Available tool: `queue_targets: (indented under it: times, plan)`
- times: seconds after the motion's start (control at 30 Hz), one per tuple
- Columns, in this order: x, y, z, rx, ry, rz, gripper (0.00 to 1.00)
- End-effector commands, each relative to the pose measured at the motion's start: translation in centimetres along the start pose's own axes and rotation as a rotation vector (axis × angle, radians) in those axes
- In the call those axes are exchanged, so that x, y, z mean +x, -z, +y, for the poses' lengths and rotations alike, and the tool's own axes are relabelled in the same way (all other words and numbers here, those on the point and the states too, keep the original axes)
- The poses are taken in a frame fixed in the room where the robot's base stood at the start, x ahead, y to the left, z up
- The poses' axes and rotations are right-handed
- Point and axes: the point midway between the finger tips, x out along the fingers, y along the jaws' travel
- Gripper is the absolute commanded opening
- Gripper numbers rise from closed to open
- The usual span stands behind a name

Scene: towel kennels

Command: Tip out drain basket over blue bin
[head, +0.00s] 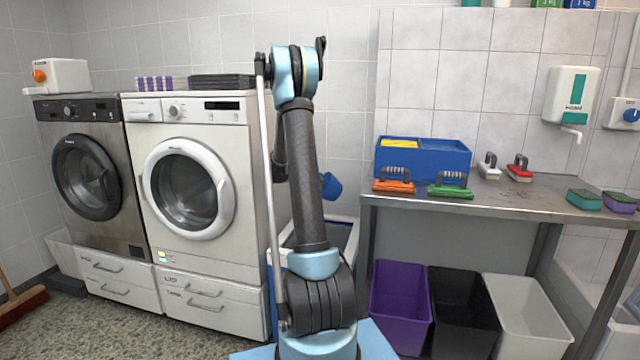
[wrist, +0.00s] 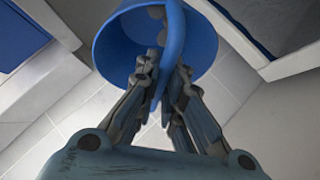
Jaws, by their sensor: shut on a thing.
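The drain basket is a small round blue cup (head: 331,185), held in the air just right of my arm in the head view. In the wrist view the blue basket (wrist: 112,42) fills the top middle. My gripper (wrist: 160,85) is shut on its blue strap-like handle (wrist: 172,40). The basket looks tilted; I cannot tell whether anything is in it. Below it in the head view, a pale-rimmed container (head: 346,222) with bluish sides stands mostly behind my arm. It may be the blue bin, but I cannot tell for sure.
Purple (head: 400,305), black (head: 463,312) and white (head: 527,315) bins stand under the steel counter (head: 500,205). A blue box (head: 445,162) and several brushes are on the counter. A white washing machine (head: 195,255) stands left of my arm.

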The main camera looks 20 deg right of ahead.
Motion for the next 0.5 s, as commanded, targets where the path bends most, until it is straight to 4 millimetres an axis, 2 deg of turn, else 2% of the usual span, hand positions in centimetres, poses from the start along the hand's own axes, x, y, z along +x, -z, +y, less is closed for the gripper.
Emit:
queue_targets:
  times: [0.5]
  plan:
    - [0.34,-0.76,-1.1,-0.18,-0.338,0.189,0.0]
